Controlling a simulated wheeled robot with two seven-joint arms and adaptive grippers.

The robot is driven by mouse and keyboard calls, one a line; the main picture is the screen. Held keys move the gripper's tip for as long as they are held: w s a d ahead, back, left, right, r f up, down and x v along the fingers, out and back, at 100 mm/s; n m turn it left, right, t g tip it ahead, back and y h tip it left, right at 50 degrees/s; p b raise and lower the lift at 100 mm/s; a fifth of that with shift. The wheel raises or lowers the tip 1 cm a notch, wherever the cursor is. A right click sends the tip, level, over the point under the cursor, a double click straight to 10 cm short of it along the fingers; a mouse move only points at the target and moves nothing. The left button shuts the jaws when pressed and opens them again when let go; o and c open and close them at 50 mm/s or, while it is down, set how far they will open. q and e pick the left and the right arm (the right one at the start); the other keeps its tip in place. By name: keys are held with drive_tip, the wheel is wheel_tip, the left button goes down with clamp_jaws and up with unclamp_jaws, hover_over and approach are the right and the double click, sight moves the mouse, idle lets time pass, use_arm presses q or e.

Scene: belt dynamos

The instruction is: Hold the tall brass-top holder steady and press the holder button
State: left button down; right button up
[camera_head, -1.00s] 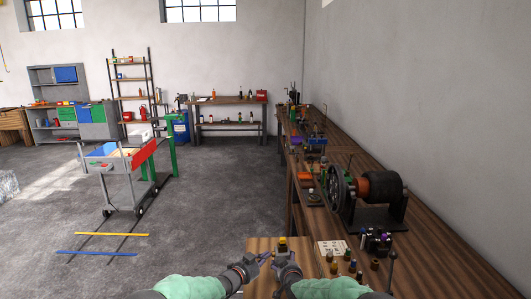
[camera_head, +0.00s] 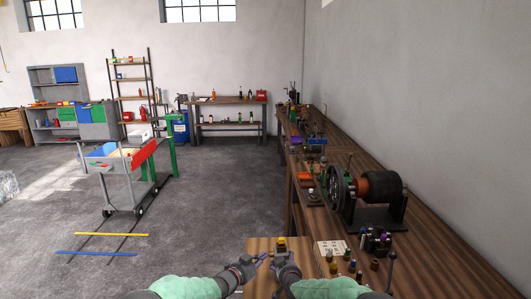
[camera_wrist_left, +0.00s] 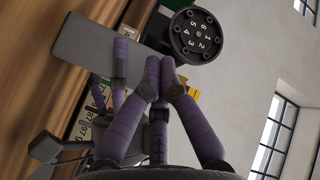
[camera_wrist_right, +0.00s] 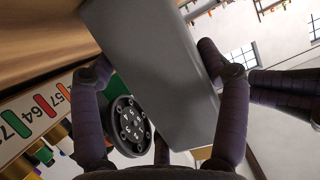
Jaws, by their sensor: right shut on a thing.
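The tall holder with a brass-coloured top (camera_head: 281,241) stands at the near edge of the work surface in the head view. Its grey body fills the middle of the right wrist view (camera_wrist_right: 150,65) and shows in the left wrist view (camera_wrist_left: 97,52). A round black dial with numbers (camera_wrist_right: 130,125) is beside the grey body, and it also shows in the left wrist view (camera_wrist_left: 196,35). My right gripper (camera_head: 284,257) is shut on the holder, fingers on both sides. My left gripper (camera_head: 262,260) is just left of it, fingertips together and empty. I cannot make out the button.
A white numbered card (camera_head: 331,247) lies right of the holder, with several small coloured-top pieces (camera_head: 334,267) around it. A belt machine with a black drum (camera_head: 382,187) stands behind on the long bench. Open floor (camera_head: 200,215) lies to the left.

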use_arm(q)
drive_tip(key=shift+s+a, duration=0.15)
drive_tip(key=shift+a, duration=1.25)
drive_tip(key=shift+s+a, duration=0.1)
drive_tip(key=shift+a, duration=1.25)
use_arm(e)
drive_tip(key=shift+s+f, duration=0.1)
drive_tip(key=shift+f, duration=0.15)
drive_tip(key=o, duration=1.6)
drive_tip(key=shift+d, duration=0.1)
drive_tip(key=shift+c, duration=0.2)
drive_tip(key=shift+r, duration=0.1)
drive_tip(key=shift+r, duration=0.1)
